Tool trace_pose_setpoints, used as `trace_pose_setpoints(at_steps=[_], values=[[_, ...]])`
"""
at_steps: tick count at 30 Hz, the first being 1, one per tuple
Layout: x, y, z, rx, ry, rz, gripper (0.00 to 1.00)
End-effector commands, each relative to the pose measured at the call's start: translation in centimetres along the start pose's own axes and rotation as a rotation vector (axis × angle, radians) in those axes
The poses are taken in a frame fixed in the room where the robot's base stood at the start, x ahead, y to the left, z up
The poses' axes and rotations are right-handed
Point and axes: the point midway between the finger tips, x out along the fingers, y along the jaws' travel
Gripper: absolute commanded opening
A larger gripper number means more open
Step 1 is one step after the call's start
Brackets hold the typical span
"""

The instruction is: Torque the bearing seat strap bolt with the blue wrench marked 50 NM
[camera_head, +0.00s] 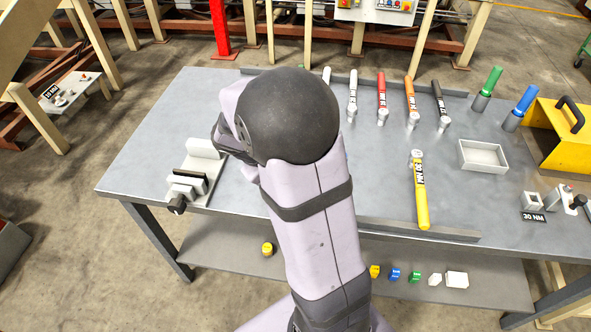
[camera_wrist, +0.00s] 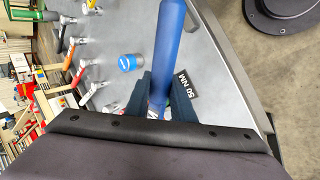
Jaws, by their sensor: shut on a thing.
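My gripper shows in the wrist view (camera_wrist: 160,103), with its dark fingers closed around the blue wrench (camera_wrist: 168,45). The wrench's blue handle extends up the wrist picture, away from the fingers. A black label reading 50 NM (camera_wrist: 181,87) shows beside the handle; I cannot tell whether it is on the wrench. In the head view my arm hides the gripper and the held wrench. I cannot make out the bearing seat strap bolt belonging to the 50 NM mark in either view.
The grey bench (camera_head: 150,130) carries a vise-like fixture (camera_head: 187,183) at left. A yellow wrench marked 30 NM (camera_head: 421,195), a row of coloured tools, an empty tray (camera_head: 483,156) and a yellow case (camera_head: 555,135) lie right of my arm. A blue-topped round piece (camera_wrist: 130,62) is near the handle.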

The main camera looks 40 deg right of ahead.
Motion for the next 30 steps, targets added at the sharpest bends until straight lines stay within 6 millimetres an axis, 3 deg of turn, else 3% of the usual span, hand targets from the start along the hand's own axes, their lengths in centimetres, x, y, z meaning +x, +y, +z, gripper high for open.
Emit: trace_pose_setpoints(at_steps=[30], values=[[1.2,-0.9,-0.1,0.003,0.000,0.001,0.00]])
